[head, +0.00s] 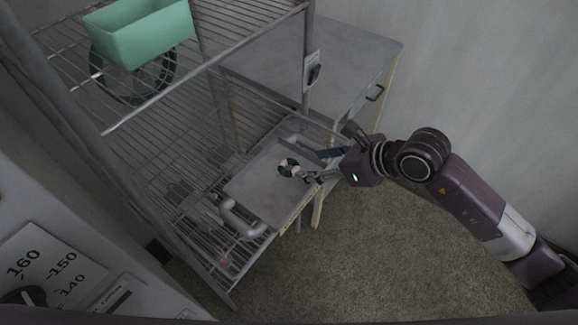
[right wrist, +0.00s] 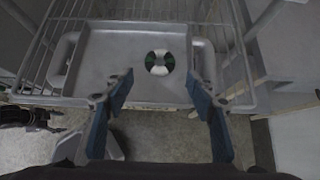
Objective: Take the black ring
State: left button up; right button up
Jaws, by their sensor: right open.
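A small ring (head: 283,165) with dark and white segments lies flat on a grey metal tray (head: 255,183). In the right wrist view the ring (right wrist: 159,71) shows dark green and white parts, ahead of my fingertips and roughly midway between them. My right gripper (head: 319,166) is open at the tray's right edge, close to the ring. In the right wrist view its blue-padded fingers (right wrist: 158,82) stand wide apart with nothing between them. A larger dark round coil (head: 106,88) sits under a green bin on the upper shelf, partly hidden. My left gripper is not in view.
The green bin (head: 150,35) stands on the wire rack (head: 150,140). Curved grey handles (head: 240,222) flank the tray. A grey cabinet (head: 345,65) stands behind. Carpeted floor (head: 330,260) is clear in front.

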aim_at(295, 170)
jog(key=p+x, duration=0.1)
jog(key=x, duration=0.1)
jog(key=shift+w+a+f, duration=0.15)
jog(key=shift+w, duration=0.05)
jog(key=p+x, duration=0.2)
jog(key=x, duration=0.2)
jog(key=shift+a, duration=0.1)
jog(key=shift+w+a+f, duration=0.2)
jog(key=shift+a+f, duration=0.1)
jog(key=shift+f, duration=0.15)
jog(key=c, duration=0.8)
jog(key=shift+r, duration=0.15)
